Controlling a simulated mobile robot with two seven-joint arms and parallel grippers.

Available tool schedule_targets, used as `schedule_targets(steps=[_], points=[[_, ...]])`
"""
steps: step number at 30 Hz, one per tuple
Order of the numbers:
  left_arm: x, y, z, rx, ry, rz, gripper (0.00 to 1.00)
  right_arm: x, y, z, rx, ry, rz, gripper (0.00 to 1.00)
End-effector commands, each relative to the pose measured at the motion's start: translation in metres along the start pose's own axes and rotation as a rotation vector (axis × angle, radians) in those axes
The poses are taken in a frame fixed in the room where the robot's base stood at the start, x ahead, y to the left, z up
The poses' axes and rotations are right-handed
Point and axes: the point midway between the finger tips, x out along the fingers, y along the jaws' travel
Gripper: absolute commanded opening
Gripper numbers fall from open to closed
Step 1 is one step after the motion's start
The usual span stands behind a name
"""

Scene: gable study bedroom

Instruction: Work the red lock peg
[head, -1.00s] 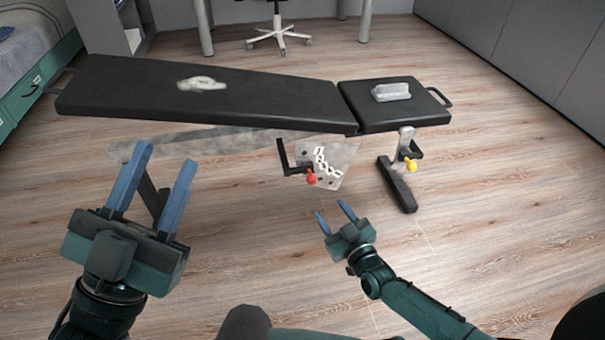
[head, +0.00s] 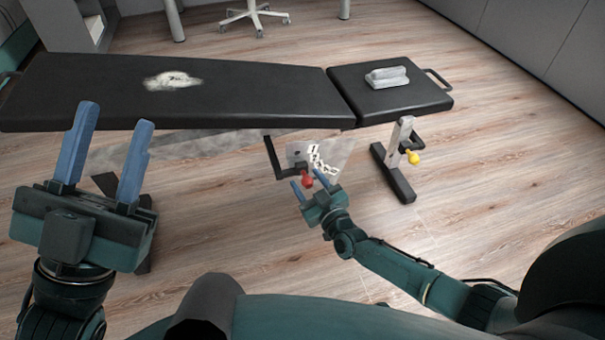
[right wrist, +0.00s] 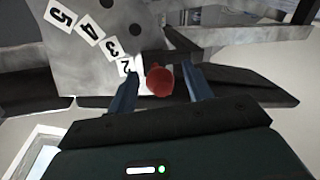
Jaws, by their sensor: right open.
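The red lock peg (head: 307,181) sticks out from a grey numbered plate (head: 336,150) under the black weight bench (head: 230,95). In the right wrist view the peg (right wrist: 159,80) shows between the two blue fingers, beside the number 2 label (right wrist: 127,66). My right gripper (head: 311,183) is open, with its fingers on either side of the peg; I cannot tell whether they touch it. My left gripper (head: 108,150) is open and empty, in front of the bench's left part.
A yellow knob (head: 413,158) is on the bench's right leg. A black bracket (head: 277,162) is beside the plate. A grey block (head: 387,77) and a pale cloth-like thing (head: 172,80) lie on the pads. The floor at right is clear.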

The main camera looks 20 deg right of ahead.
Motion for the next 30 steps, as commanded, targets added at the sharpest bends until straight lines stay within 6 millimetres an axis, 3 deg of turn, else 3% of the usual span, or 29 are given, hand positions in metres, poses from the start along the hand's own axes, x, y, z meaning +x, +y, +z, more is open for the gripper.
schedule_targets(steps=[11,27,30], points=[[0.0003,-0.0004,-0.0015,0.005,0.007,0.0,0.36,0.0008,-0.0006,-0.0001,0.001,0.0,0.0,0.49],[0.0002,-0.0005,-0.0011,0.005,0.005,0.001,0.36,0.0006,-0.0005,0.0001,0.001,-0.001,0.0,0.05],[0.0001,-0.0004,-0.001,0.005,0.004,0.001,0.36,0.0007,-0.0004,0.0001,0.001,-0.001,0.0,0.0]])
